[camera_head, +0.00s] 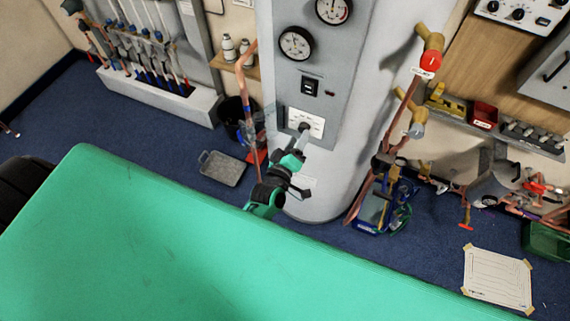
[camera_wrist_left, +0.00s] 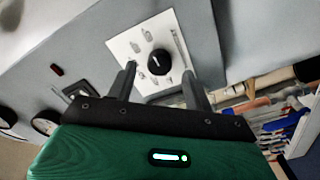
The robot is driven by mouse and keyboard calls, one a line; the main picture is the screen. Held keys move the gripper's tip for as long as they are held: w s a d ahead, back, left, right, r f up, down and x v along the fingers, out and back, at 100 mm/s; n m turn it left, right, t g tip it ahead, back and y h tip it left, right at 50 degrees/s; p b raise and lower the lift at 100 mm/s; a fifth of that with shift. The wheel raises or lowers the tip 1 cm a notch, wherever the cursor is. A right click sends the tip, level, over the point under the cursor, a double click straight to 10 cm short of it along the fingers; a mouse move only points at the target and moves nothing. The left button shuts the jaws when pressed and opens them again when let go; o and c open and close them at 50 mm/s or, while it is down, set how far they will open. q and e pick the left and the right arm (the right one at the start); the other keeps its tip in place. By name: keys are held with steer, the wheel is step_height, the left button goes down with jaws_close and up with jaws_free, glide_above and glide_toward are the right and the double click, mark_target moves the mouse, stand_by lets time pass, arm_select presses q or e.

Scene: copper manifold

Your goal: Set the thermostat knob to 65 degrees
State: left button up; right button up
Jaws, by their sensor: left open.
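The thermostat knob (camera_wrist_left: 156,61) is black with a light pointer mark and sits on a white plate (camera_wrist_left: 116,46) with printed marks, which I cannot read. The knob and plate also show on the front of the grey cylinder tank, with the knob (camera_head: 304,127) partly behind my gripper. My left gripper (camera_wrist_left: 160,85) is open, its two dark fingers on either side below the knob in the wrist view, apart from it. In the head view my left gripper (camera_head: 303,140) is at the plate's lower edge. My right gripper is not in view.
Above the plate are a black switch (camera_head: 310,87) and two round gauges (camera_head: 296,43). Copper pipes (camera_head: 245,85) run beside the tank. A grey tray (camera_head: 223,168) and a blue bin (camera_head: 373,212) stand on the floor. My green body part fills the lower left.

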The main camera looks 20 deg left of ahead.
arm_select(q)
steer(key=s+b, duration=0.3)
steer(key=s, duration=0.8)
steer(key=shift+a, duration=0.2)
steer(key=shift+w, duration=0.1)
